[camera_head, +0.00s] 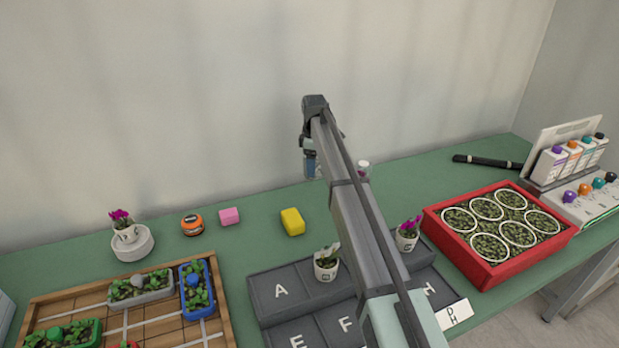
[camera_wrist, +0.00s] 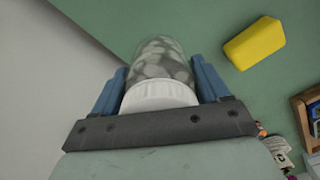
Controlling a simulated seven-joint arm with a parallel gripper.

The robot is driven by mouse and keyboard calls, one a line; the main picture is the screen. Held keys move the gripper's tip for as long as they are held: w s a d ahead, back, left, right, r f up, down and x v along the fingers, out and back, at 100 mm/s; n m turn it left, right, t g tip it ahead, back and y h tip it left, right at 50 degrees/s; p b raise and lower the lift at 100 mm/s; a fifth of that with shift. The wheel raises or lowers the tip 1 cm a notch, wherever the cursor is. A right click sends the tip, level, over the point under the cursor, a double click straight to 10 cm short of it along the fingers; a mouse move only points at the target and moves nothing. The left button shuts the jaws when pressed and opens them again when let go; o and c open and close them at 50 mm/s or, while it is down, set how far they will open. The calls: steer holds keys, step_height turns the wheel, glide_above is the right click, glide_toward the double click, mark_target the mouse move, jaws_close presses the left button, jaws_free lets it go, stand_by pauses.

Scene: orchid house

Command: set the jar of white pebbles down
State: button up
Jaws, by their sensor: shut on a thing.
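The jar of white pebbles (camera_wrist: 162,62) is a clear jar with a white lid, and pale stones show through its glass. In the wrist view my gripper (camera_wrist: 160,68) is shut on it, with one blue finger on each side and the lid towards the camera. In the head view my gripper (camera_head: 311,162) is near the wall, behind the yellow block. The jar is not clearly visible there. I cannot tell whether its base touches the table.
The yellow block (camera_head: 292,221) sits on the green table (camera_head: 262,241), with a pink block (camera_head: 229,216) to its left. A small white-capped item (camera_head: 363,168) stands right of my arm. A lettered grey tray (camera_head: 262,316) and red crate (camera_head: 485,281) are in front.

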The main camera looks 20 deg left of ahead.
steer(key=shift+s+a+r, duration=0.2)
steer(key=shift+a+r, duration=0.05)
steer(key=shift+r, duration=0.2)
steer(key=s+a+r+n, duration=0.1)
steer(key=s+a, duration=0.5)
steer(key=s, duration=0.4)
steer(key=s+a+r+n, duration=0.1)
steer(key=s+a+n, duration=0.1)
steer(key=s+a, duration=0.65)
steer(key=s+d+f+m, duration=0.1)
steer(key=s+d, duration=0.4)
steer(key=s, duration=0.4)
steer(key=s+d+m, duration=0.2)
steer(key=s+d, duration=0.2)
steer(key=s, duration=0.5)
steer(key=shift+d+f+m, duration=0.1)
steer(key=shift+f+m, duration=0.5)
steer(key=shift+f, duration=2.05)
steer(key=shift+d+f+m, duration=0.1)
steer(key=shift+f+m, duration=0.5)
steer(key=shift+f, duration=2)
steer(key=shift+f, duration=0.1)
